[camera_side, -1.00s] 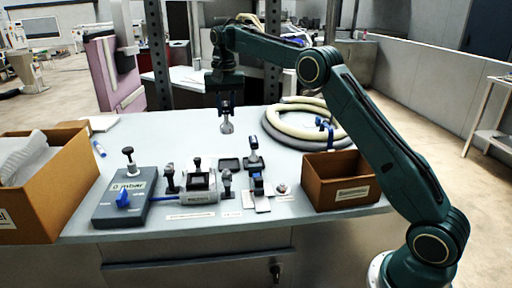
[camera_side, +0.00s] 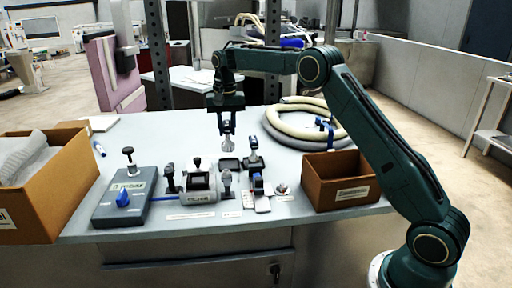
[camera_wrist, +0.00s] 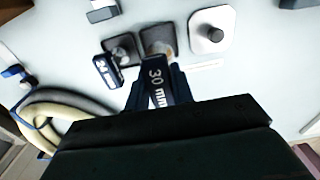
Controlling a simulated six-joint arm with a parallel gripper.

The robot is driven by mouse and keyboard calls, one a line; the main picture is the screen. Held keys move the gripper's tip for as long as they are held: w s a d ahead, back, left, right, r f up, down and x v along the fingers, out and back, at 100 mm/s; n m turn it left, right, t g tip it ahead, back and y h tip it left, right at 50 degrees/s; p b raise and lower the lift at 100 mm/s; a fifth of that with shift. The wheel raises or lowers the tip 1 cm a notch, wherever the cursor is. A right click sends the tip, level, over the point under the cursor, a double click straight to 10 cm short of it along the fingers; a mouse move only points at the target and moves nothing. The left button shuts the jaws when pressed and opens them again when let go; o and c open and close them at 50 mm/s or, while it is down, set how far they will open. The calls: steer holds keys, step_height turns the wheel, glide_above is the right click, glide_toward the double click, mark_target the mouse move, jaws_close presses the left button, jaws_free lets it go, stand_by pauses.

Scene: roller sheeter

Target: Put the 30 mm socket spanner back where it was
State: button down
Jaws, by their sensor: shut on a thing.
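My gripper (camera_side: 228,127) is shut on the 30 mm socket spanner and holds it upright above the bench. The spanner's metal socket (camera_side: 229,142) points down in the side view. In the wrist view, its dark handle (camera_wrist: 157,90) shows white "30 mm" lettering between the fingers of my gripper (camera_wrist: 158,98). A flat dark square holder (camera_side: 229,164) lies just below the spanner in the side view and looks empty. A gap shows between socket and holder. Another upright dark tool (camera_side: 253,148) stands on a dark base just right of it.
A grey gauge box (camera_side: 124,200) and a small grey device (camera_side: 198,188) stand front left. A brown box (camera_side: 342,182) stands at right, a larger carton (camera_side: 60,195) at left. Coiled hoses (camera_side: 300,108) lie behind at right.

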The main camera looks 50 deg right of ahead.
mark_target(228, 141)
steer(key=shift+f, duration=2.8)
steer(key=shift+f, duration=0.15)
steer(key=c, duration=1.2)
jaws_free()
step_height(228, 141, up, 11)
steer(key=shift+r, duration=0.65)
